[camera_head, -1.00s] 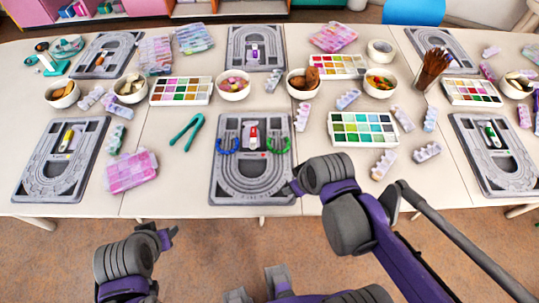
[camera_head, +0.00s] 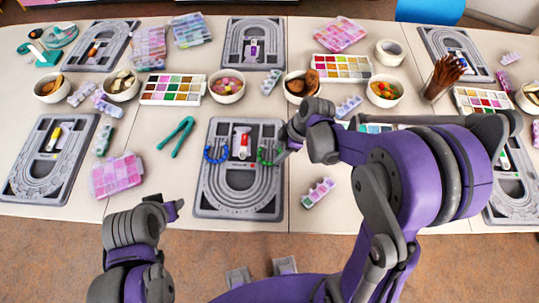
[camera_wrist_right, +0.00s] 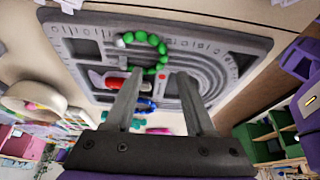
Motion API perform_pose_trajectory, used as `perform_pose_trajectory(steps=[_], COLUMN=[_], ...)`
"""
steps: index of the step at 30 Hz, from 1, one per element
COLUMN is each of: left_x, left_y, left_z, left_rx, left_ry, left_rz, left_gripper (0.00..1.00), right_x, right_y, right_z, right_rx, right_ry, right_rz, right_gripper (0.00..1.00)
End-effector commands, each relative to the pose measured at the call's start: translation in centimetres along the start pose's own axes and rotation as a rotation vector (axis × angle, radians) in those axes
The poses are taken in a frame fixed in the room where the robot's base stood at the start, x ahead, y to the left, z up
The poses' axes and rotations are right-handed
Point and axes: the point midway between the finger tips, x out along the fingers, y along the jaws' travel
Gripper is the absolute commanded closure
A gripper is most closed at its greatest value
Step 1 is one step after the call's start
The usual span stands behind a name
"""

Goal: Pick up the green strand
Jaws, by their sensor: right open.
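The green strand (camera_head: 266,157) lies curved on the right side of the middle grey bead board (camera_head: 238,206). In the right wrist view the green strand (camera_wrist_right: 161,50) is an arc of green beads with a white bead near one end. My right gripper (camera_head: 284,146) is at the strand's right side; its open fingers (camera_wrist_right: 158,76) point toward the strand's near end, with nothing held. Whether they touch it I cannot tell. My left gripper (camera_head: 169,207) is off the table's front edge, away from the strand; its jaw gap is unclear.
A blue strand (camera_head: 215,154) lies on the same board's left side, with a red-and-white tool (camera_head: 242,146) between the strands. Teal pliers (camera_head: 177,132) and a pink bead box (camera_head: 117,176) lie to the left. Bowls (camera_head: 227,87) stand behind. My right arm hides part of the table's right.

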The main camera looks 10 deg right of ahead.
Motion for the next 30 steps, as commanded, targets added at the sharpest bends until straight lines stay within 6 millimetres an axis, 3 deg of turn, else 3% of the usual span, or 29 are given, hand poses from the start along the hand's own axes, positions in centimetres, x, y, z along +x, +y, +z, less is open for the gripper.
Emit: perform_pose_trajectory(steps=[5, 13, 22, 30], left_x=[0.0, 0.2, 0.2, 0.2], left_y=[0.0, 0.0, 0.0, 0.0], left_z=[0.0, 0.2, 0.2, 0.2], left_rx=[0.000, 0.000, 0.000, 0.000], left_ry=[0.000, -0.002, -0.002, -0.002], left_rz=[0.000, 0.000, 0.000, 0.000], left_gripper=[0.50, 0.50, 0.50, 0.50], right_x=[1.3, 5.1, 5.6, 5.6], right_y=[-0.2, -0.7, -0.7, -0.7], right_z=[0.1, 0.2, 0.2, 0.2], right_rx=[0.001, 0.001, 0.002, 0.002], right_ry=[0.000, 0.000, 0.000, 0.000], right_rz=[0.001, 0.001, 0.002, 0.002], right_gripper=[0.45, 0.45, 0.45, 0.92])
